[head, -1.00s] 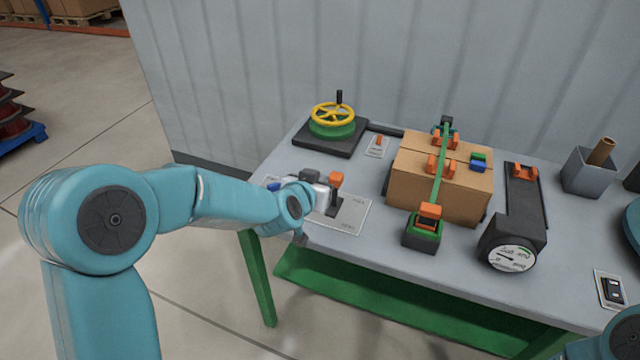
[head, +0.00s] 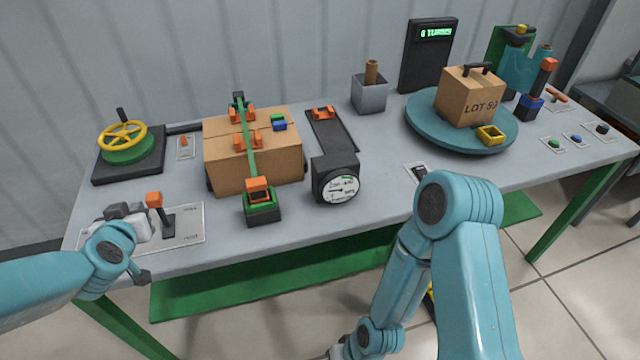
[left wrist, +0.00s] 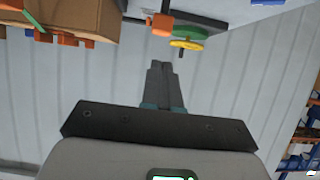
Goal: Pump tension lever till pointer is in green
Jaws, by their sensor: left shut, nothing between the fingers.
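The lever (head: 160,210) with an orange knob stands on a pale labelled plate (head: 190,232) at the table's front left. My left gripper (head: 128,212) is just left of it, shut and empty; I cannot tell whether they touch. In the left wrist view its fingers (left wrist: 162,75) are together. The round white gauge (head: 341,188) is right of the strapped box, with a green band at upper right; its pointer is too small to read surely. My right gripper (head: 340,352) is cut off at the bottom edge, its fingers hidden.
The yellow handwheel (head: 123,138) stands behind the lever. The strapped carton (head: 280,165) is to its right, with a green and black buckle (head: 262,205) in front. A turntable (head: 440,135) bears another box (head: 468,97) at right. The table's front strip is mostly clear.

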